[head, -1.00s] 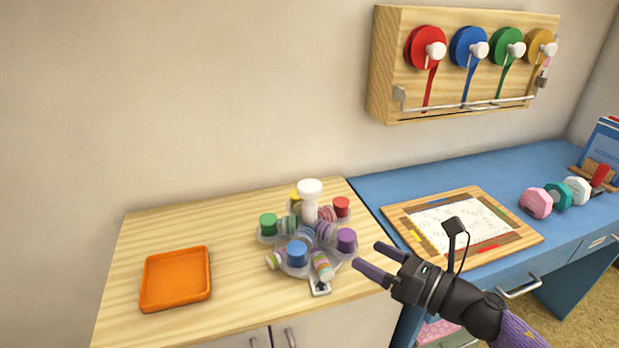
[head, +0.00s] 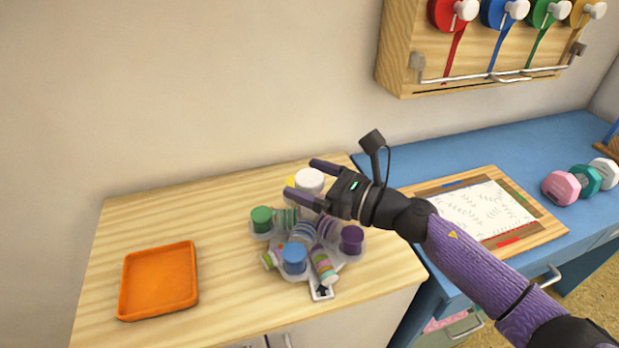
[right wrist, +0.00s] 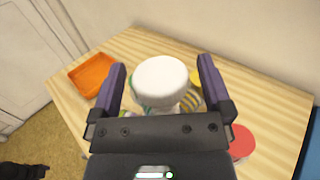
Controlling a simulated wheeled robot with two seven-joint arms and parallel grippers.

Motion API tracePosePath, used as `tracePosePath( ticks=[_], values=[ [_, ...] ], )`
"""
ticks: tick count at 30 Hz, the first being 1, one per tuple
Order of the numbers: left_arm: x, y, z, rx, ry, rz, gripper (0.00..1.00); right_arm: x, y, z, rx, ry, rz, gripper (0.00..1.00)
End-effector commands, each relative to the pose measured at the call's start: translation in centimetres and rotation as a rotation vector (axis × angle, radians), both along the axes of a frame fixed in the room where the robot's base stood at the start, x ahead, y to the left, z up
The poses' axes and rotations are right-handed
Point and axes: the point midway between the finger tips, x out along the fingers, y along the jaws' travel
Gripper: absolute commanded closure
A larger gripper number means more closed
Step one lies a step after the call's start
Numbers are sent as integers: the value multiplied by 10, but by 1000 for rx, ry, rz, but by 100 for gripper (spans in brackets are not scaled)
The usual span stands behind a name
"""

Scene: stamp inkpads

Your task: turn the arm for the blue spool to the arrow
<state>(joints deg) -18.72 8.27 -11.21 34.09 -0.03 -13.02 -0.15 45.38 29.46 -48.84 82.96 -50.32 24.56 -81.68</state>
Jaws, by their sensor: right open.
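A carousel with clear arms (head: 348,257) stands on the wooden counter, bearing colored spools and striped rolls. The blue spool (head: 294,258) is at its front, a little left of the arrow plate (head: 321,291). A striped roll (head: 323,266) lies just behind the arrow. The purple spool (head: 352,239) is at the right and the green spool (head: 262,218) at the left. The white knob (head: 309,181) tops the center post. My right gripper (head: 301,178) is open, with a finger on each side of the knob (right wrist: 160,80); contact cannot be told.
An orange tray (head: 158,281) lies at the counter's left, with bare wood between it and the carousel. A framed board (head: 520,222) lies on the blue desk at right. A tape rack (head: 400,50) hangs on the wall above.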

Motion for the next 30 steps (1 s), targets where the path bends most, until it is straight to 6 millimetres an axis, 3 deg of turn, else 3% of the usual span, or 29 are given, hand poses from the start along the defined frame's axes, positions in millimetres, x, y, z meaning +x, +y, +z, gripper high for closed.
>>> tracePosePath(
  ticks=[8,11,23,30],
  values=[
    [4,1,-1,1,-7,-1,15,2,3,0,0,1,0,0],
    [5,1,-1,2,-8,-1,15,1,3,0,0,1,0,17],
    [6,4,-1,6,-10,-2,15,1,3,0,1,2,0,100],
    [6,4,-2,6,-9,-3,15,2,1,-1,1,2,1,100]
  ],
)
